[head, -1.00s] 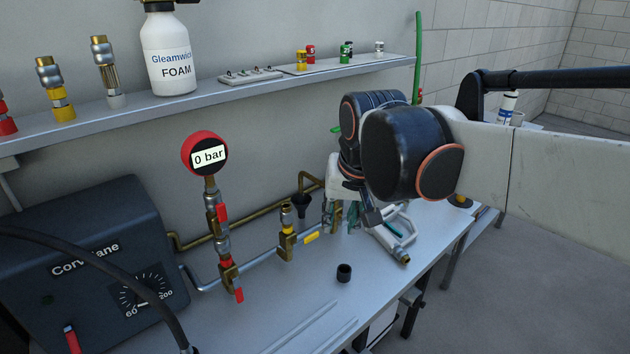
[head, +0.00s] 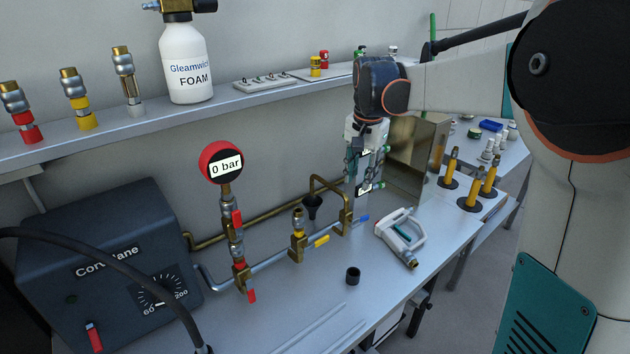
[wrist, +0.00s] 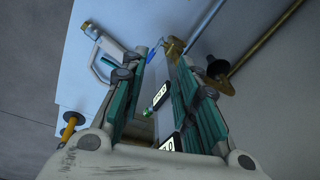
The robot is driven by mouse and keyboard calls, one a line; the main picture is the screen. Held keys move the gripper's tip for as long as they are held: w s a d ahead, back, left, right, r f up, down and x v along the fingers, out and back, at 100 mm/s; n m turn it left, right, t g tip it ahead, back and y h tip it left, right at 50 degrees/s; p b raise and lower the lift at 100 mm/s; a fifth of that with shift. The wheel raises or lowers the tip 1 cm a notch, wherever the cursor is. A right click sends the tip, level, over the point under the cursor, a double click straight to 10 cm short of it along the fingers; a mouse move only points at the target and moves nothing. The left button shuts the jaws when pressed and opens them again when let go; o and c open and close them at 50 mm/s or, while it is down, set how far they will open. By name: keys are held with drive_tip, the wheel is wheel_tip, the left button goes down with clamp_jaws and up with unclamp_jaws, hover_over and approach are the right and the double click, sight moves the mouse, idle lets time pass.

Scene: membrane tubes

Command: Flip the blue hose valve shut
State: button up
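The blue hose valve handle (head: 361,220) sits at the right end of the pipe row, beside a brass valve body (head: 346,222), and points right. Beyond the gap are small digital displays (wrist: 160,97). Nothing is held.
A yellow-handled valve (head: 298,240) and red-handled valves (head: 243,280) stand to the left under the 0 bar gauge (head: 222,162). A white hand tool (head: 402,232) and black cap (head: 352,275) lie in front. A metal box (head: 415,150) stands right. The front bench is mostly clear.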

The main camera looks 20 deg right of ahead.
drive_tip(key=w+d+f+m+g+p, duration=0.1)
drive_tip(key=w+d+f+m, duration=0.2)
drive_tip(key=w+d, duration=0.25)
drive_tip(key=b, duration=0.3)
approach(360, 220)
drive_tip(key=shift+m, duration=0.3)
drive_tip(key=d+f, duration=0.1)
drive_tip(key=f, duration=0.2)
drive_tip(key=w+d+f, duration=0.1)
drive_tip(key=f, duration=0.1)
drive_tip(key=d+f, duration=0.1)
drive_tip(key=f, duration=0.2)
drive_tip(key=shift+w+f, duration=0.3)
clamp_jaws()
